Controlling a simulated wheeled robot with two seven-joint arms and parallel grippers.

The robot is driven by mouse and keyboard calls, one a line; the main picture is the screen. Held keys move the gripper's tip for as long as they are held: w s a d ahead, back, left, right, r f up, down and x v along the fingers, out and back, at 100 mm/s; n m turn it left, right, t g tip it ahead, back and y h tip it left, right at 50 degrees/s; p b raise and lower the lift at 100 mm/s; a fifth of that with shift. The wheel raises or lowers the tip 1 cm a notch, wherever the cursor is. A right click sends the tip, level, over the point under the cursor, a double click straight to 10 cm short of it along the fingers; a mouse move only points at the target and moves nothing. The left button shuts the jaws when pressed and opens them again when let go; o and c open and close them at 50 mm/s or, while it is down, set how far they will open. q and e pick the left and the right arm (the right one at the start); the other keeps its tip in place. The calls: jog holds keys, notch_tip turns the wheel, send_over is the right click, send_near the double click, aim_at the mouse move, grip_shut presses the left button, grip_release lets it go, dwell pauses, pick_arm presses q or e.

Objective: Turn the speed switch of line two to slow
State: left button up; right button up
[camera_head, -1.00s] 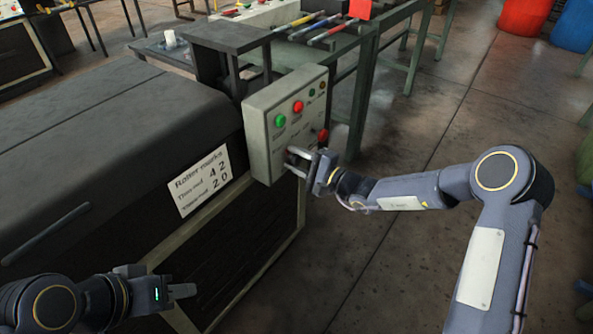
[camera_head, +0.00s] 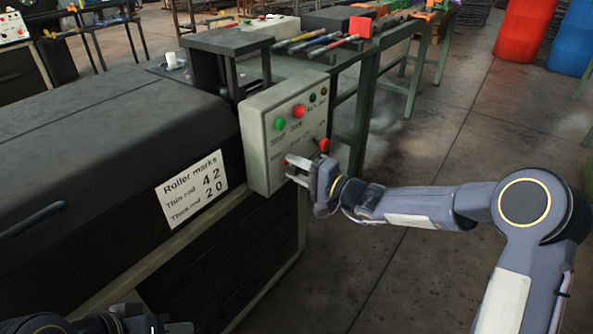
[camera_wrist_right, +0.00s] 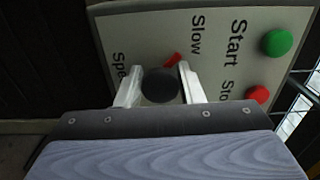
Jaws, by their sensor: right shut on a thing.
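A pale control box (camera_head: 256,150) on the dark machine carries a green button (camera_head: 279,124) and a red button (camera_head: 298,111). My right gripper (camera_head: 298,171) is at its lower face. In the right wrist view its two pale fingers are closed on either side of a dark round switch knob (camera_wrist_right: 160,86). A red pointer mark (camera_wrist_right: 173,60) shows beside the knob, on the side of the "Slow" label (camera_wrist_right: 196,36). Another label, partly hidden, starts with "Spe". No line number is readable. My left gripper (camera_head: 168,327) is cut off at the bottom left.
A red knob (camera_head: 324,145) sits at the box's right edge, close to my right gripper. A roller marks sign (camera_head: 192,188) is on the machine's front. A green bench with coloured-handled tools stands behind. The floor (camera_head: 420,260) at the right is clear.

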jog(key=o, duration=0.9)
jog(key=p+v, duration=0.1)
jog(key=v, duration=0.7)
jog(key=shift+a, duration=0.1)
